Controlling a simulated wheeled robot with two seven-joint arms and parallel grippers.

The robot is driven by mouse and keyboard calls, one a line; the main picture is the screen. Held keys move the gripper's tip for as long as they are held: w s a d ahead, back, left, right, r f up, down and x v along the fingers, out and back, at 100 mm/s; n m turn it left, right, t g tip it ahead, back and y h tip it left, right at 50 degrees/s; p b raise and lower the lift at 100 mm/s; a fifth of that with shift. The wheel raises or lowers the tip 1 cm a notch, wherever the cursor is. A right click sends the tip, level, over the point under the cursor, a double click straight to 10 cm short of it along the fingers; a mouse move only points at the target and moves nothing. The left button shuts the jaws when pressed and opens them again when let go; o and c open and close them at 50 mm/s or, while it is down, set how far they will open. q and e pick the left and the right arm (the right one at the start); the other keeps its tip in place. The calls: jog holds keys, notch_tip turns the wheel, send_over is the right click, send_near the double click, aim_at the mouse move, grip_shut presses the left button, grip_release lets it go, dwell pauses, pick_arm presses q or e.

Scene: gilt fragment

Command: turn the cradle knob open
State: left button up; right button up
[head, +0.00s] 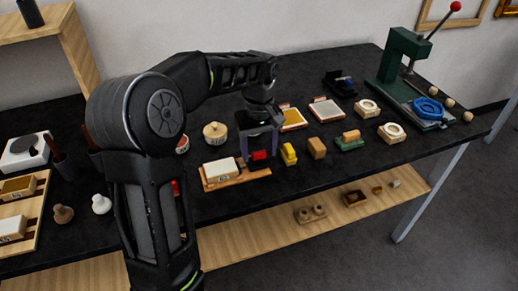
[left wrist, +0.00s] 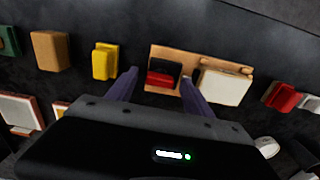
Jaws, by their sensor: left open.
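A wooden cradle (head: 208,186) lies on the black table, with a cream block (head: 221,167) on its left part. A red knob (head: 258,155) is at its right end. In the left wrist view the red knob (left wrist: 160,79) sits against a black part, and the cream block (left wrist: 224,87) is to its right. My left gripper (head: 260,158) points down over the knob end, with its purple fingers apart. In the wrist view the fingertips (left wrist: 159,77) stand on either side of the knob, with gaps; I cannot tell whether either touches it. My right gripper is not in view.
A yellow block (head: 289,154) and a tan block (head: 317,148) stand just right of the cradle. A round cream pot (head: 215,133) is behind it. A green press (head: 404,62) stands at the far right. A lower wooden shelf (head: 270,230) runs below the tabletop.

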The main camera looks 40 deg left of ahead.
pick_arm(q)
jog(key=shift+c, duration=0.6)
grip_shut()
jog(key=shift+m, duration=0.5)
jog(key=m+p, duration=0.1)
jog(key=m, duration=0.2)
jog(key=shift+r, duration=0.1)
jog(key=m, duration=0.5)
jog(key=shift+p, duration=0.35)
jog(key=m, duration=0.4)
jog(key=shift+p, duration=0.35)
jog(key=shift+w+m+p, duration=0.1)
jog(key=shift+m+p, duration=0.2)
jog(key=shift+m, duration=2.1)
